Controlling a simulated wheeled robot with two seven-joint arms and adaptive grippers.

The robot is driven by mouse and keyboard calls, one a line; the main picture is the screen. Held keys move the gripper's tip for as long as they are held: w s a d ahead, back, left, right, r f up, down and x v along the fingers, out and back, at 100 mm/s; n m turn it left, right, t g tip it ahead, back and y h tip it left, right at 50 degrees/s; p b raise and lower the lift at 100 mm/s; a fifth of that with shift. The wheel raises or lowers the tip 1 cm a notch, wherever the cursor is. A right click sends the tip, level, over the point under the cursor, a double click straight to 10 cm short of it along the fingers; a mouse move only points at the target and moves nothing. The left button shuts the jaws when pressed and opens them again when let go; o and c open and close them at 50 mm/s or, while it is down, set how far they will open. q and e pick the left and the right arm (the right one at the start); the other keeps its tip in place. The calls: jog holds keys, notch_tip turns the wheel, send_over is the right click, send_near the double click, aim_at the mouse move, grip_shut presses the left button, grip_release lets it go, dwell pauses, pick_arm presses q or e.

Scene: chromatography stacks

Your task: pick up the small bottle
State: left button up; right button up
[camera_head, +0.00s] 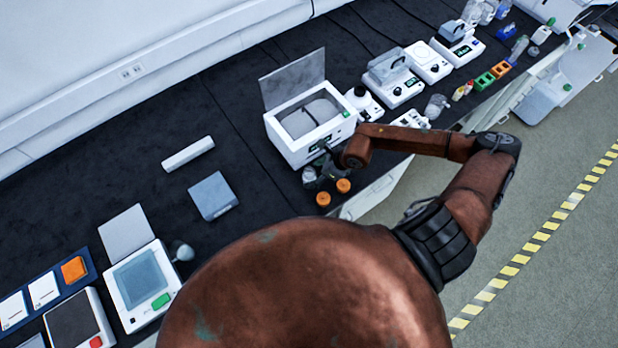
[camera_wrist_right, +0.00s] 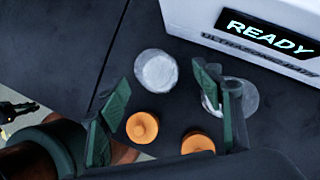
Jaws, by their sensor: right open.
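My right gripper (camera_head: 325,172) is open at the front of the white ultrasonic bath. In the right wrist view its two green-padded fingers (camera_wrist_right: 166,108) are spread wide with nothing held between them. A small round bottle with a pale top (camera_wrist_right: 156,70) stands on the dark bench, seen from above, beyond the gap between the fingers. A second clear round vessel (camera_wrist_right: 246,98) is partly hidden behind the right-hand finger. Two orange-capped items (camera_wrist_right: 142,127) (camera_wrist_right: 198,143) sit nearer the wrist; they also show in the head view (camera_head: 323,199) (camera_head: 343,186). I cannot tell which is the named bottle. My left gripper is not in view.
The ultrasonic bath (camera_head: 293,148) has its lid raised and its display reads READY. A blue-grey block (camera_head: 213,196) and a white bar (camera_head: 188,153) lie to the left. Several instruments line the bench at the upper right. Dark bench left of the bath is mostly clear.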

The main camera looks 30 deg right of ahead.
jog(key=x, duration=0.4)
jog(key=shift+a, duration=0.1)
jog(key=shift+s, duration=0.1)
jog(key=shift+c, duration=0.4)
jog(key=c, duration=1.3)
